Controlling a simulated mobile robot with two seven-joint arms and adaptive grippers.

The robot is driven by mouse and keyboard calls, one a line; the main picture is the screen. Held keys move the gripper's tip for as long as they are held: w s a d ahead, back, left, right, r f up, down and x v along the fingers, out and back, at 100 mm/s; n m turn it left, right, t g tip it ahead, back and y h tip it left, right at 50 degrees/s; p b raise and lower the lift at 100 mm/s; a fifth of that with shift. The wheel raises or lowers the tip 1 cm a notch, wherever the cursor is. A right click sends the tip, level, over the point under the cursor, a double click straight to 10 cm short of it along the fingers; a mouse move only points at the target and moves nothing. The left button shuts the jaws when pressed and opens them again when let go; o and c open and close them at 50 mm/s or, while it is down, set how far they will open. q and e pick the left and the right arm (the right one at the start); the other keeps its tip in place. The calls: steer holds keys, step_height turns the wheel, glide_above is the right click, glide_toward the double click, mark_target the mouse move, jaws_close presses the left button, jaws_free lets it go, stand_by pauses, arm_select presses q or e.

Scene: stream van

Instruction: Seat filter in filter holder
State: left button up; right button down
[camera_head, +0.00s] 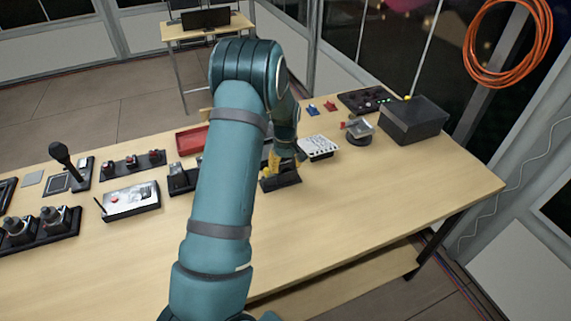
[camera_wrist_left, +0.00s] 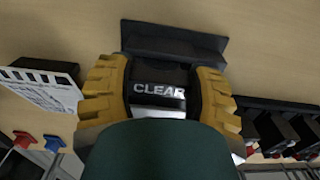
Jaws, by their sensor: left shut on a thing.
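My left gripper (camera_head: 272,165), with yellow fingers, is low over the table beyond my teal forearm. In the left wrist view the left gripper (camera_wrist_left: 163,88) is shut on a black block marked CLEAR, apparently the filter (camera_wrist_left: 160,91), with a pale lower part. A long black base, apparently the filter holder (camera_wrist_left: 172,38), lies just past the fingertips. In the head view this holder (camera_head: 285,180) sits right under the fingers. The filter's lower edge is hidden, so I cannot tell whether it is in the holder or just above it. My right gripper is out of view.
A white keypad panel (camera_head: 319,147) stands right of the gripper, with a round grey device (camera_head: 359,132) and a black box (camera_head: 413,119) beyond. A red tray (camera_head: 191,139) and a silver control box (camera_head: 131,201) are on the left. The table's right front is clear.

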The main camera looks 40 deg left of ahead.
mark_target(287, 163)
arm_select(q)
steer(key=shift+f+b, duration=0.3)
steer(key=shift+f, duration=0.25)
steer(key=o, duration=1.3)
steer(key=shift+w, duration=0.1)
steer(key=shift+a, duration=0.1)
steer(key=shift+r, duration=0.1)
steer(key=shift+r, duration=0.3)
steer(key=r, duration=1.1)
steer(key=shift+w+d+r, duration=0.1)
steer(key=shift+d+r, duration=0.05)
steer(key=shift+d, duration=0.05)
